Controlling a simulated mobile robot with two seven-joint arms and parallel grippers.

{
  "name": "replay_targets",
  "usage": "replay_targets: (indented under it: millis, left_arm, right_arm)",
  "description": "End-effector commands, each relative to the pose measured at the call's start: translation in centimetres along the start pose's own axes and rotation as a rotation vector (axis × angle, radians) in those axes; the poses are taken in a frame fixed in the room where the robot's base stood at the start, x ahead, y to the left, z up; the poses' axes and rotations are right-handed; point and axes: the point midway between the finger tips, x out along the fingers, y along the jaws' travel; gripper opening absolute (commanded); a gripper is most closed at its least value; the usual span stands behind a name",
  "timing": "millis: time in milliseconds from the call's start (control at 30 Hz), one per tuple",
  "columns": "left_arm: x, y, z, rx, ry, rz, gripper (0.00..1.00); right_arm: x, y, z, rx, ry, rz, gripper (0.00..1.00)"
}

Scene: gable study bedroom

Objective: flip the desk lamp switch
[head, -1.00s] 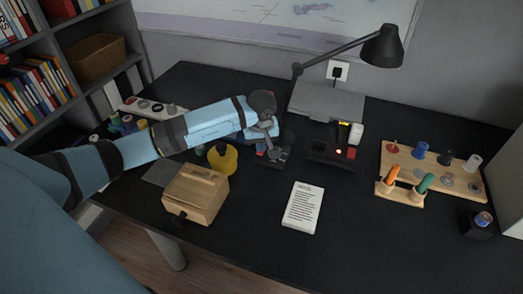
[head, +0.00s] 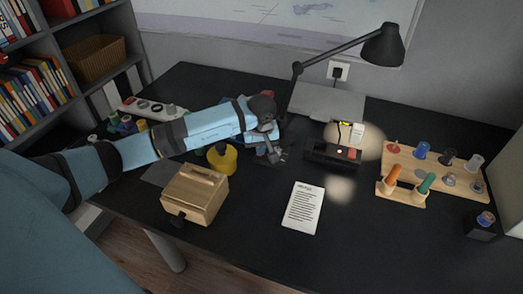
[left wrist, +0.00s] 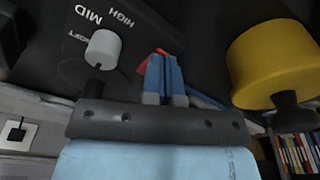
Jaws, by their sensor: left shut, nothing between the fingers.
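The black desk lamp (head: 383,45) stands at the back of the dark desk, its arm running down to a base mostly hidden behind my left gripper. A bright pool of light lies below its shade. My left gripper (head: 279,152) is shut and empty, low at the lamp's base. In the left wrist view, its blue fingers (left wrist: 165,75) are together beside a dark panel (left wrist: 135,45) marked MID and HIGH, with a third label partly hidden. A pale knob (left wrist: 103,48) stands on that panel, left of the fingers and apart from them in the picture. A red part shows just behind the fingertips.
A yellow round object (head: 222,158) and a wooden box (head: 195,193) stand near my left forearm. A black device (head: 333,154), a white card (head: 303,208) and a wooden peg rack (head: 435,165) lie to the right.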

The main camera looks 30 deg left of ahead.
Motion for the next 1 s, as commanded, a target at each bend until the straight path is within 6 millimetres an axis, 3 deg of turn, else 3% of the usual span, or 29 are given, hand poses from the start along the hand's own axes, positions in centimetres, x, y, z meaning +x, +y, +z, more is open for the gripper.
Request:
replay_targets:
  millis: [233, 1000]
  left_arm:
    - [-0.8, 0.0, -0.2, 0.000, 0.001, 0.000, 0.00]
    - [-6.8, 0.0, -1.1, -0.001, 0.002, 0.000, 0.00]
  right_arm:
    - [-0.2, 0.0, -0.2, 0.000, -0.004, 0.000, 0.43]
    - [-1.9, -0.2, -3.1, 0.000, -0.004, 0.000, 0.43]
